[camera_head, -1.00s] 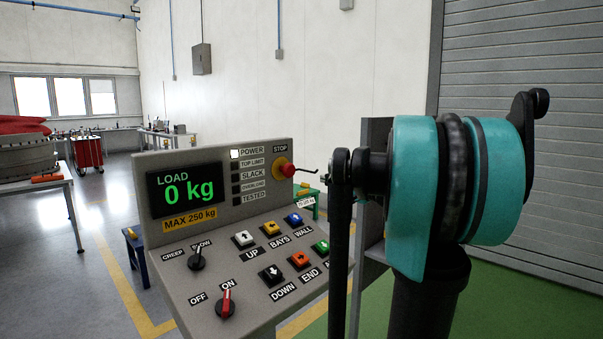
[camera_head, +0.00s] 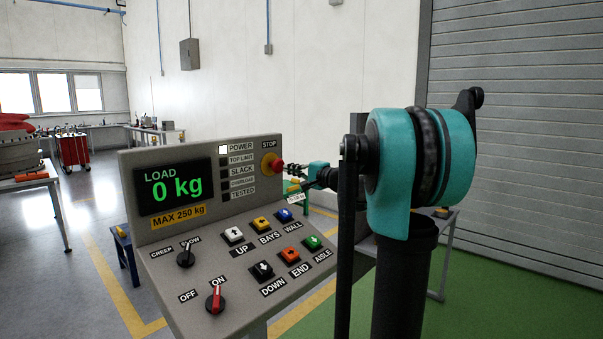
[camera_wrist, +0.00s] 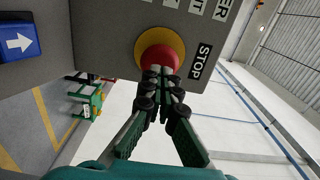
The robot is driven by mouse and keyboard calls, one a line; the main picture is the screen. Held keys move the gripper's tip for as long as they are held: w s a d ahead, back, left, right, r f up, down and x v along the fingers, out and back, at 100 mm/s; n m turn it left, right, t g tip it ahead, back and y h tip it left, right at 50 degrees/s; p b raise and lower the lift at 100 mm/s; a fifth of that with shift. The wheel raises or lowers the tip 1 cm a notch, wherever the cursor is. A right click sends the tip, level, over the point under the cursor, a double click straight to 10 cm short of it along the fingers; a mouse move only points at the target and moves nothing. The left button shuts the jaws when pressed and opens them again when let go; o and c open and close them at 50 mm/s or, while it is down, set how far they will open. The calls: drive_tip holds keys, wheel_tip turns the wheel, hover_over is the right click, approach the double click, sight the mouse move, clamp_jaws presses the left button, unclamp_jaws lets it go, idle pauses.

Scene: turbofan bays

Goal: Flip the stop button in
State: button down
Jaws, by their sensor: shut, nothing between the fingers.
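The stop button (camera_head: 278,165) is a red mushroom knob on a yellow ring, under the STOP label at the upper right of the grey control panel (camera_head: 150,260). It also shows in the wrist view (camera_wrist: 160,58), at the top middle. My gripper (camera_head: 287,167) is shut and empty, just right of the red knob in the head view. In the wrist view its fingertips (camera_wrist: 159,72) meet at the knob's lower edge and overlap it. They are touching it or very close; I cannot tell which. The knob's side behind the fingertips is hidden.
The panel also carries several push buttons, including a blue one (camera_head: 284,214), a CREEP/SLOW switch (camera_head: 186,255) and a red-marked OFF/ON switch (camera_head: 215,299). The display (camera_head: 175,186) reads 0 kg.

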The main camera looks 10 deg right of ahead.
sight(280, 166)
drive_tip(key=shift+x, duration=1.05)
drive_tip(key=shift+x, duration=0.95)
